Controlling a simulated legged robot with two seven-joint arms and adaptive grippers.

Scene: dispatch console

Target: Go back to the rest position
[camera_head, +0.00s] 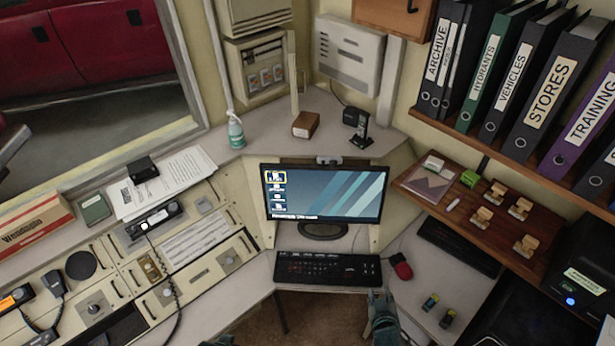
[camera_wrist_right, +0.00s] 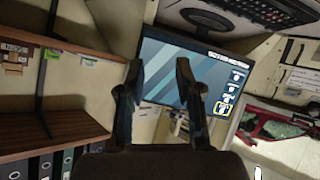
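My right gripper (camera_head: 382,305) is at the bottom of the head view, over the desk's front edge, just right of the black keyboard's near corner. In the right wrist view my right gripper (camera_wrist_right: 159,80) has its two dark fingers apart, with nothing between them. The monitor (camera_wrist_right: 185,70) lies beyond the fingers there. A small dark piece at the bottom edge of the head view, left of centre, may be part of my left gripper (camera_head: 222,341); its fingers cannot be made out.
The keyboard (camera_head: 328,269) lies before the monitor (camera_head: 322,194). A radio console (camera_head: 170,265) fills the left side.

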